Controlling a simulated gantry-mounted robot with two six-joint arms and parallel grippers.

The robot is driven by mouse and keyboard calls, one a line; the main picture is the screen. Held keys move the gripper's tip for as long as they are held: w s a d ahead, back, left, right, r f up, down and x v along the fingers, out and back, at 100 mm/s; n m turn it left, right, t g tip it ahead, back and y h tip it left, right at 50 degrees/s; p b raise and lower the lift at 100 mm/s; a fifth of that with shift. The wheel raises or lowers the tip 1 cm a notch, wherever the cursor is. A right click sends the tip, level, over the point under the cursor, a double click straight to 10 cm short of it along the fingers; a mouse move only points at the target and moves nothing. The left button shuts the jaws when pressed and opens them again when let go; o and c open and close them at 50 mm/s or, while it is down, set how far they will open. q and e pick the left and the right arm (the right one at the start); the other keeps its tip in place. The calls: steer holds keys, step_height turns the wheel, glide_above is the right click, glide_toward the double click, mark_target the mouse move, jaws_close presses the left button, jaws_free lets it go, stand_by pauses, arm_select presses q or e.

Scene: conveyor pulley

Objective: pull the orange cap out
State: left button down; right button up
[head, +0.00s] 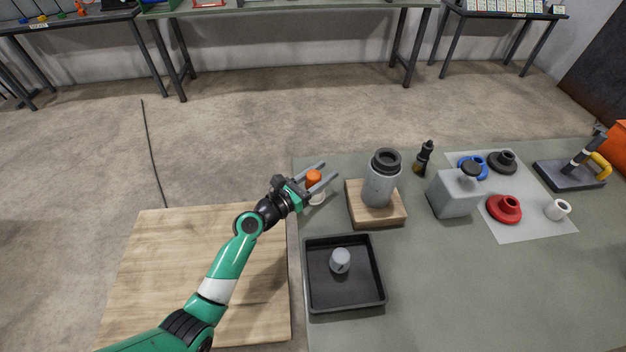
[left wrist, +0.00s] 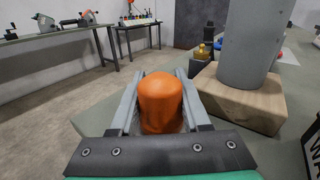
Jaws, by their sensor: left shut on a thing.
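My left gripper (head: 329,170) reaches in from the left and is shut on the orange cap, with one finger on each side. In the left wrist view the orange cap (left wrist: 160,102) stands upright between the two grey fingers and hides most of what is under it. I cannot tell whether the cap still touches the whitish part. My right gripper is not in view.
A grey cylinder (head: 380,185) on a wooden block (head: 362,215) stands just right of the gripper. A black tray (head: 377,300) holding a grey knob (head: 340,261) lies in front. A grey box (head: 450,198) and colored parts are further right. A wooden board (head: 150,270) lies under my arm.

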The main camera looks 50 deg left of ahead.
arm_select(q)
steer(key=shift+r+p, duration=0.7)
steer(key=shift+p, duration=0.25)
stand_by(0.7)
step_height(320, 180, up, 7)
steer(key=p, duration=0.7)
steer(key=shift+f, duration=0.15)
